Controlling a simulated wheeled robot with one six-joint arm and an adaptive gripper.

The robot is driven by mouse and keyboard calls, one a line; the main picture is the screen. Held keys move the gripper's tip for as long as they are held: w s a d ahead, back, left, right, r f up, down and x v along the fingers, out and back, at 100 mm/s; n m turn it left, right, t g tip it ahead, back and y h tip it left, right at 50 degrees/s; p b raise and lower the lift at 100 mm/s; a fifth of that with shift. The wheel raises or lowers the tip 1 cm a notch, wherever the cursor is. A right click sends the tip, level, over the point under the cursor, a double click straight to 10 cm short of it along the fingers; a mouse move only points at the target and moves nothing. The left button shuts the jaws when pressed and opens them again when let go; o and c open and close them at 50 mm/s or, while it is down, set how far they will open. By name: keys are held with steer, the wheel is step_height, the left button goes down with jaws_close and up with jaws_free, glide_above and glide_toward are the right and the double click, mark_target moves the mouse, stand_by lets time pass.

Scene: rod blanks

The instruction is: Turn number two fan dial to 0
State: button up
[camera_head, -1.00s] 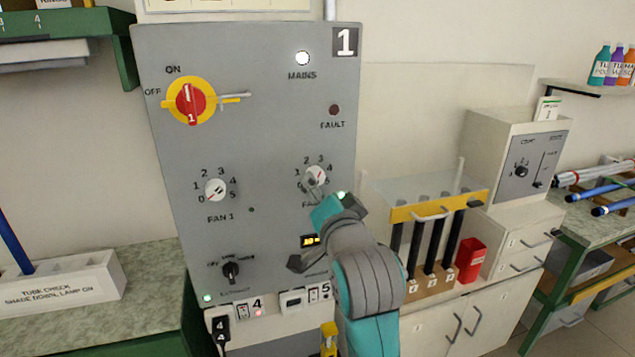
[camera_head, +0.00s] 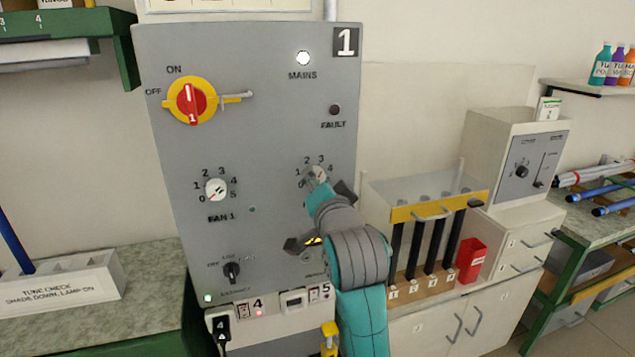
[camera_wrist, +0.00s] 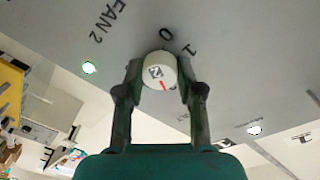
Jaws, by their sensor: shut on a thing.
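The number two fan dial (camera_wrist: 158,70) is a round white knob with a red mark, seen close in the wrist view. The red mark lies on the side away from the printed 0, roughly toward 3 or 4. The 0 and 1 show beyond the knob. My gripper (camera_wrist: 160,80) is shut on the knob, one finger on each side. In the head view the dial (camera_head: 317,173) sits right of centre on the grey panel (camera_head: 265,140). My gripper (camera_head: 318,182) reaches it from below and covers part of it and its label.
The fan 1 dial (camera_head: 216,189) is to the left on the same panel. The red and yellow main switch (camera_head: 191,101) is at upper left with the word ON above it. A lit mains lamp (camera_head: 303,58) and dark fault lamp (camera_head: 335,109) are above.

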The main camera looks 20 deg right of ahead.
steer(key=shift+n, duration=0.4)
steer(key=n+y, duration=0.1)
steer(key=n, duration=1.7)
steer(key=n+y, duration=0.1)
steer(key=n, duration=0.8)
steer(key=shift+d+t+y, duration=0.3)
steer(key=shift+d, duration=0.1)
steer(key=shift+n, duration=2)
